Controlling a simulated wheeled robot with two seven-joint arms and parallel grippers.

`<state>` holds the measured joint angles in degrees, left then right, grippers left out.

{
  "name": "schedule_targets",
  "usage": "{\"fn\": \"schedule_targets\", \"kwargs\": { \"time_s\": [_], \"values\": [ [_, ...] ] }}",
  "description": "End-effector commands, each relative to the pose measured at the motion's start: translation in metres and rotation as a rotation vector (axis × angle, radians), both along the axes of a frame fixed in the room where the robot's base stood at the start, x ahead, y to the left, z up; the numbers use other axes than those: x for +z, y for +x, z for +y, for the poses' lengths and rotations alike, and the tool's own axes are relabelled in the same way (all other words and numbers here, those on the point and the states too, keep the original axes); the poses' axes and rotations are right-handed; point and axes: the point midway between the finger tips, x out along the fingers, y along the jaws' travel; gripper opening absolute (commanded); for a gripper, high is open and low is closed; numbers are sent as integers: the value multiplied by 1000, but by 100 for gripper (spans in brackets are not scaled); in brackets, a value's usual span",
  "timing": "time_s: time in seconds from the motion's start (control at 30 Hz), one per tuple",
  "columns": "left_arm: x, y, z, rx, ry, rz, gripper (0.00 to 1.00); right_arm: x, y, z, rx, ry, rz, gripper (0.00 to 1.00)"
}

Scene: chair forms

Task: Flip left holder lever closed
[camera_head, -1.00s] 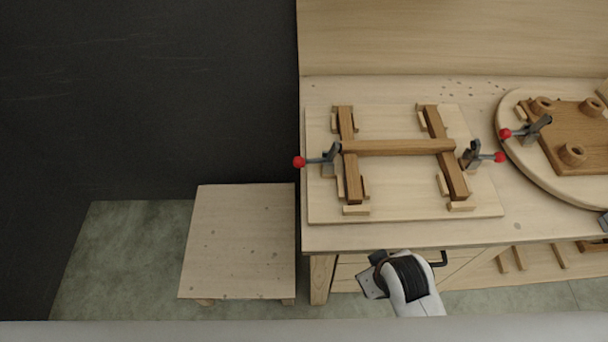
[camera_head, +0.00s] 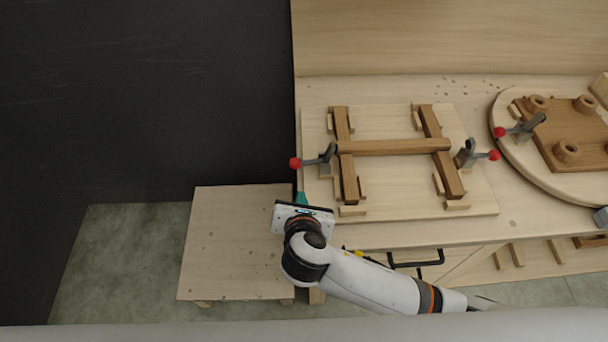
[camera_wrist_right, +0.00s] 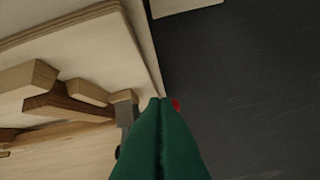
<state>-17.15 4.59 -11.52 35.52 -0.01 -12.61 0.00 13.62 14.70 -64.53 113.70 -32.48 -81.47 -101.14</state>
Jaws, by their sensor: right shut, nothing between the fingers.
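The left holder lever (camera_head: 314,161) is a grey toggle clamp with a red ball knob (camera_head: 295,163) at the left edge of the wooden jig board (camera_head: 390,208). The knob sticks out to the left, past the board's edge. My right gripper (camera_head: 301,198) is shut and empty, just below the knob and apart from it in the head view. In the right wrist view its green fingers (camera_wrist_right: 160,125) are together. The red knob (camera_wrist_right: 176,104) shows partly beside their tips, and the grey clamp (camera_wrist_right: 124,113) is at their left. My left gripper is not in view.
An H-shaped wooden frame (camera_head: 395,146) lies on the board. A right lever with a red knob (camera_head: 494,155) stands at its other side. A round board (camera_head: 535,165) lies at the right. A low wooden platform (camera_head: 235,240) is at the lower left.

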Motion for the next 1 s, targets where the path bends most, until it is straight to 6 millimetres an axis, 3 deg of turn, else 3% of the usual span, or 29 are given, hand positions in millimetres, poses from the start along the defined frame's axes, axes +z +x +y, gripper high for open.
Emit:
{"fn": "schedule_targets", "kwargs": {
  "time_s": [0.2, 0.63, 1.0],
  "values": [
    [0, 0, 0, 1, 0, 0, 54, 2, 6, 6, 109, -158, -60, 0],
    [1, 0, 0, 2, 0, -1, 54, -1, 11, 7, 112, -163, -61, 0],
    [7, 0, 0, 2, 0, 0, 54, -32, 65, 9, 110, -163, -60, 0]
  ]
}}
